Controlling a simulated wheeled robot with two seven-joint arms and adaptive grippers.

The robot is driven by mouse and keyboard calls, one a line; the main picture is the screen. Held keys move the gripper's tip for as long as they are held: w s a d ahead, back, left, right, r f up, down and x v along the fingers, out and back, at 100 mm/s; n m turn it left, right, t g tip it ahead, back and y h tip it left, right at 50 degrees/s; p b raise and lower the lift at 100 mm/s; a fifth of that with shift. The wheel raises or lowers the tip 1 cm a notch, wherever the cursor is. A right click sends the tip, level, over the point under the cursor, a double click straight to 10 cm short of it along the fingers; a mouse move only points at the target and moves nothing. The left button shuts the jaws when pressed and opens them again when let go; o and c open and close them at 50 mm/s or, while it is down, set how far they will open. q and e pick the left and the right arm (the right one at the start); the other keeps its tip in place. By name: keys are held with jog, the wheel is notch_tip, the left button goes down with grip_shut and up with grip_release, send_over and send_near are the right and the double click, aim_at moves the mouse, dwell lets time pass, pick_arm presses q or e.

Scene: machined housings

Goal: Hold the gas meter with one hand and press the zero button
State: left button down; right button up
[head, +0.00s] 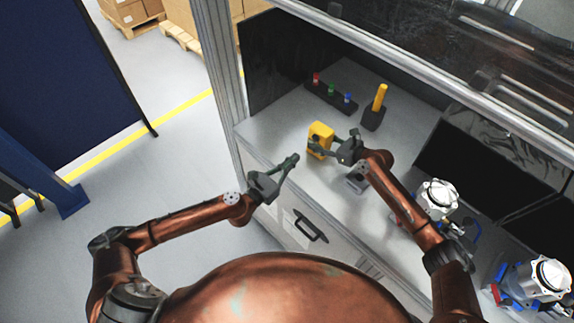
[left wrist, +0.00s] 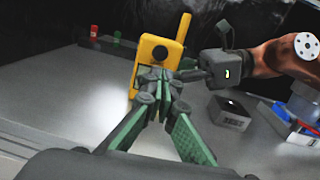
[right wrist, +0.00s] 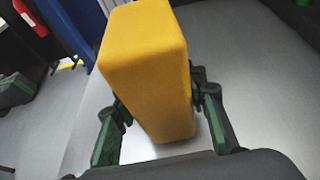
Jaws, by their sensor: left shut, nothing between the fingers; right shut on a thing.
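The yellow gas meter (head: 320,138) stands upright near the front left of the worktop. My right gripper (head: 335,149) is shut on it from the right side. In the right wrist view the meter's plain yellow side (right wrist: 148,65) sits between the two fingers. In the left wrist view the meter's front (left wrist: 150,65) shows a round black part (left wrist: 160,53); part of the lower front is hidden by my left gripper's fingers. My left gripper (head: 294,158) is shut and empty in front of the meter, apart from it in the head view. I cannot make out the zero button.
A black strip with red, green and blue pieces (head: 331,97) lies behind the meter. A yellow-handled tool stands in a dark holder (head: 373,118). A small grey box (head: 357,182) is beneath my right arm. Silver-topped housings (head: 439,197) stand at the right.

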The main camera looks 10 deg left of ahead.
pick_arm(q)
jog(key=shift+v, duration=1.6)
pick_arm(e)
jog(key=shift+d, duration=0.1)
jog(key=o, duration=1.5)
jog(key=v, duration=1.2)
jog(key=shift+r, duration=0.1)
